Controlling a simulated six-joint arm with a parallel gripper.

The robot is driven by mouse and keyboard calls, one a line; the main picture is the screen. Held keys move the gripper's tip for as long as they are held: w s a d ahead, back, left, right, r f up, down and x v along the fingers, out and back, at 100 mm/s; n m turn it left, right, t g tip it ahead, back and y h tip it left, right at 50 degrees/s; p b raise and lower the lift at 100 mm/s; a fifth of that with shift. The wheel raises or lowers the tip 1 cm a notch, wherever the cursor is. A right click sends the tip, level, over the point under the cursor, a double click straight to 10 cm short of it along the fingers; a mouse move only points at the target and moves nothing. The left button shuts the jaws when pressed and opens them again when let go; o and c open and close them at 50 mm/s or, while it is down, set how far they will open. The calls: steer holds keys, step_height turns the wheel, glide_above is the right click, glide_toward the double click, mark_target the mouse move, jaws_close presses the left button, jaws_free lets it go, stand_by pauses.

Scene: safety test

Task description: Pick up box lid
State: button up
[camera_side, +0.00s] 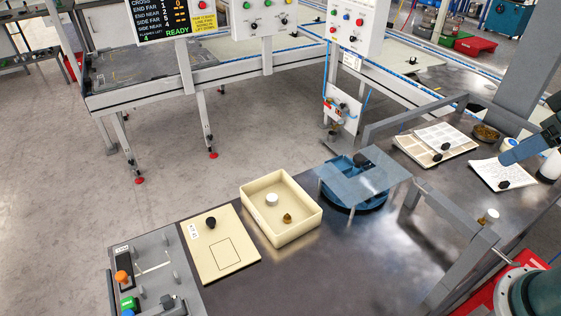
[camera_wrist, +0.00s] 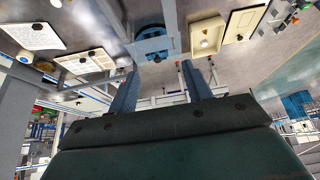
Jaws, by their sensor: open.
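The box lid (camera_side: 215,258) is a flat cream plate with a black knob (camera_side: 211,223) and a drawn square outline. It lies on the dark table, left of the open cream box (camera_side: 254,202). The box holds a white cylinder (camera_side: 271,199) and a small brass-coloured piece (camera_side: 287,218). In the wrist view the lid (camera_wrist: 243,22) and the box (camera_wrist: 208,48) are at the upper right. My gripper (camera_wrist: 160,68) is open, its two blue-grey fingers apart with nothing between them. It is away from the lid. Blue parts at the side view's right edge may be its fingers.
A blue round fixture (camera_side: 352,205) under a clear plate (camera_side: 365,180) stands right of the box. A switch panel (camera_side: 150,258) is left of the lid. Grey rails (camera_side: 415,122), papers (camera_side: 497,173) and a bowl (camera_side: 486,132) are at the right. Front table is bare.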

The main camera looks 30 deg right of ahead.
steer(key=w+a+n+g+y, duration=0.1)
steer(key=w+a+n, duration=0.5)
steer(key=w, duration=0.8)
steer(key=w+a+n+g+y, duration=0.15)
steer(key=w+a+n, duration=0.25)
steer(key=w+a, duration=0.65)
steer(key=w+a+f+n, duration=0.3)
steer(key=w+a+f, duration=0.2)
steer(key=f, duration=0.3)
steer(key=w+a+f+n+g+y, duration=0.1)
steer(key=w+a+f+n, duration=0.2)
steer(key=w+a+f, duration=0.2)
steer(key=w+a+f+n+g+y, duration=0.1)
steer(key=w+a+f+n, duration=0.3)
steer(key=a+f, duration=0.3)
step_height(320, 180, down, 4)
steer(key=shift+w+f, duration=0.2)
steer(key=shift+w, duration=0.5)
steer(key=shift+f, duration=0.1)
steer(key=shift+x, duration=4.2)
